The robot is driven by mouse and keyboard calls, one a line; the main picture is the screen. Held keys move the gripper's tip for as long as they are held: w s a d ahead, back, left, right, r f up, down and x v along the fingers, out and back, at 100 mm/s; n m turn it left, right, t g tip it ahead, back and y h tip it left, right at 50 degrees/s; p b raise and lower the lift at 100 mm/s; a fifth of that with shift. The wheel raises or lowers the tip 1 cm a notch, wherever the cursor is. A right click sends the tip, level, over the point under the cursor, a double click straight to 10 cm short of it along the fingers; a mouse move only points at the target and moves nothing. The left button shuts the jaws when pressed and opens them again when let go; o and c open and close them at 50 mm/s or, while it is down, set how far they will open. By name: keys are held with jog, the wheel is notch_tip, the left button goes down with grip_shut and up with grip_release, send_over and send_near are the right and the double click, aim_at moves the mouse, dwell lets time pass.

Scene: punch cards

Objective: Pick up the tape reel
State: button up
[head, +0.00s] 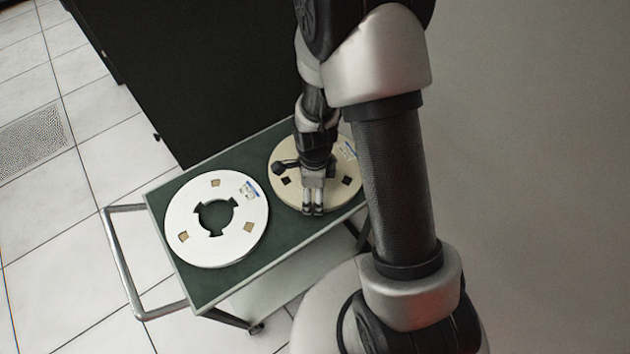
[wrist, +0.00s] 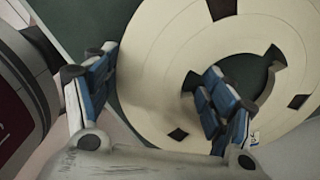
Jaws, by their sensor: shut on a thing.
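A cream tape reel (head: 340,187) with a blue-and-white label lies on the right part of the cart top, partly hidden by my arm. My gripper (head: 313,212) is at the reel's near rim. In the wrist view the cream reel (wrist: 175,60) fills the upper right, with its open hub and dark square cut-outs showing. My gripper (wrist: 157,80) is shut on the reel's ring, one finger by the outer edge and the other over the hub opening. The exact contact is hard to see. A white reel (head: 182,210) lies flat to the left.
The dark green cart top (head: 205,288) carries both reels and has a metal handle (head: 121,262) at its left end. A tall black cabinet (head: 190,75) stands behind the cart. White tiled floor (head: 45,255) is open at the left.

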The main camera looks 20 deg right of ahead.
notch_tip(320, 180, up, 33)
jog(key=p, duration=1.7)
